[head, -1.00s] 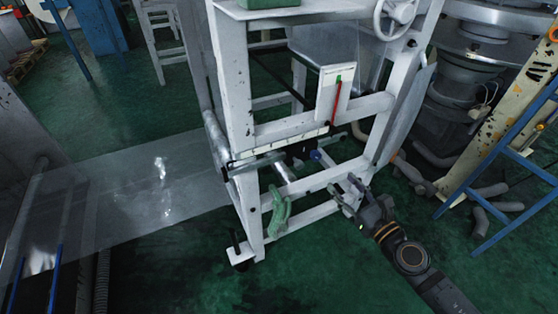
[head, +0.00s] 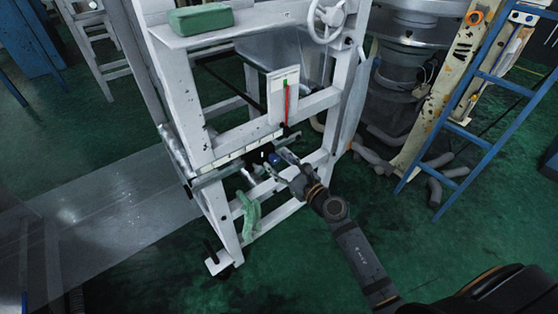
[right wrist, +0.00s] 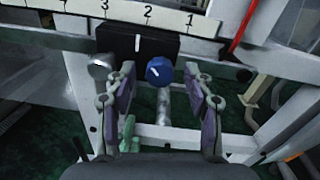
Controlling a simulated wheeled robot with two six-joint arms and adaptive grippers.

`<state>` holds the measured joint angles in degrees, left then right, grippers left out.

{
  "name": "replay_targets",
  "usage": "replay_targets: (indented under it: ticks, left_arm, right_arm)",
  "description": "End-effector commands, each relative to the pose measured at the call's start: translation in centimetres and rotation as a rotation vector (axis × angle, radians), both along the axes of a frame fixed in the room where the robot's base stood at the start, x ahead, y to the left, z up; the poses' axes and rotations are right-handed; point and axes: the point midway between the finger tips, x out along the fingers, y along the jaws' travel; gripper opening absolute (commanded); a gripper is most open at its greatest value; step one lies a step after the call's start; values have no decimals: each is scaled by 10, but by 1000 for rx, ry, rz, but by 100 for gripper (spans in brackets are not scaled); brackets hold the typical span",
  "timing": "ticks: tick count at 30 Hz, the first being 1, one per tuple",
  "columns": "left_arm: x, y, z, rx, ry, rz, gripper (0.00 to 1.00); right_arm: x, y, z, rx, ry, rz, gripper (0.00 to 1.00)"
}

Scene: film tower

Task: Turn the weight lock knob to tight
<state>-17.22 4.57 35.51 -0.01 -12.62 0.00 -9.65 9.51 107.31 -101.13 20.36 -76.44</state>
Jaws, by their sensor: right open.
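The weight lock knob is a small blue faceted knob (right wrist: 160,71) with a white mark, in front of a black block (right wrist: 137,42) under a numbered scale (right wrist: 147,14). In the head view the blue knob (head: 273,158) shows just beyond my right gripper (head: 283,164). In the right wrist view my right gripper (right wrist: 160,98) is open, its fingers on either side of the knob's position and pointing toward it. The knob lies between the fingertips in that view; contact cannot be told. The left gripper is not in view.
The white frame (head: 188,95) surrounds the mechanism. A red pointer (head: 287,104) stands above the scale. A white handwheel (head: 326,20) and green box (head: 201,19) are higher up. A blue ladder (head: 478,103) stands right; the floor in front is clear.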

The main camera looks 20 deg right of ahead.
Motion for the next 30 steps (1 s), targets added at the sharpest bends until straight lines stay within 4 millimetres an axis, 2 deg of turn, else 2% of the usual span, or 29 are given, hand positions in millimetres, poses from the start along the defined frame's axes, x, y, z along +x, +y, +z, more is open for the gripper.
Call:
replay_targets:
  ticks: [8,11,20,30]
  left_arm:
    - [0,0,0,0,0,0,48]
    - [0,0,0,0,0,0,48]
    - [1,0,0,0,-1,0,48]
    - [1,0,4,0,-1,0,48]
  right_arm:
    - [2,1,0,0,0,0,52]
    - [2,1,0,0,0,0,42]
    - [2,1,0,1,0,0,1]
    - [2,1,0,46,17,-1,0]
